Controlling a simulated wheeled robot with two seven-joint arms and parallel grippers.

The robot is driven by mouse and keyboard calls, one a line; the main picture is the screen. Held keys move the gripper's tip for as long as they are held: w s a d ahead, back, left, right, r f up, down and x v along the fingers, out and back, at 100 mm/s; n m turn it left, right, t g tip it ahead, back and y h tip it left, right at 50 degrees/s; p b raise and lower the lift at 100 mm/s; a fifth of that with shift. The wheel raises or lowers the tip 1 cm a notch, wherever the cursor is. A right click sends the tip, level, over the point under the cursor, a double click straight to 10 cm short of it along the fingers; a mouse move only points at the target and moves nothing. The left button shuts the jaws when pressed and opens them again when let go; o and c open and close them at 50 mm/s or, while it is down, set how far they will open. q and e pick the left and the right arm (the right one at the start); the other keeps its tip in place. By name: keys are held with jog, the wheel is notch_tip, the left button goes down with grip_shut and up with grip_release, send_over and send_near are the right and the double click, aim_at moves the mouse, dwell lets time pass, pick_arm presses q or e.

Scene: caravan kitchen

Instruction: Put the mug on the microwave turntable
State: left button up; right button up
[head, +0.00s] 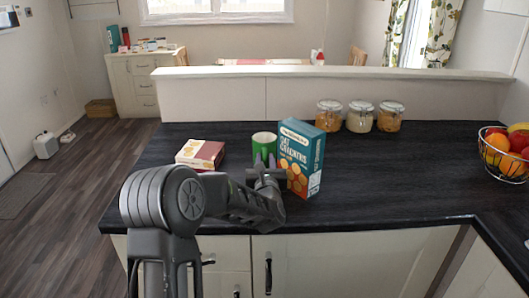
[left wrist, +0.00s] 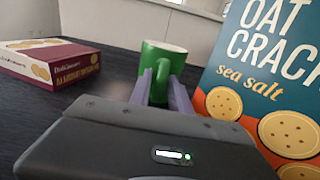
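The green mug (head: 264,146) stands upright on the dark worktop, behind my left gripper (head: 266,172). In the left wrist view the mug (left wrist: 164,60) is straight ahead, its pale inside showing at the rim and its handle toward me. My left gripper's two fingers (left wrist: 163,84) are apart, with the handle side of the mug seen between their tips. I cannot tell whether they touch it. My right gripper is not in view. No microwave or turntable shows in either view.
An oat cracker box (head: 302,158) stands close on the mug's right. A low red and cream box (head: 200,154) lies to its left. Several lidded jars (head: 360,117) stand behind, by the raised ledge. A wire fruit bowl (head: 507,155) is at the right. The worktop between is clear.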

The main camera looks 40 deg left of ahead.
pick_arm(q)
jog(key=shift+c, duration=0.2)
dwell(0.3)
grip_shut()
jog(key=shift+r, duration=0.15)
dwell(1.1)
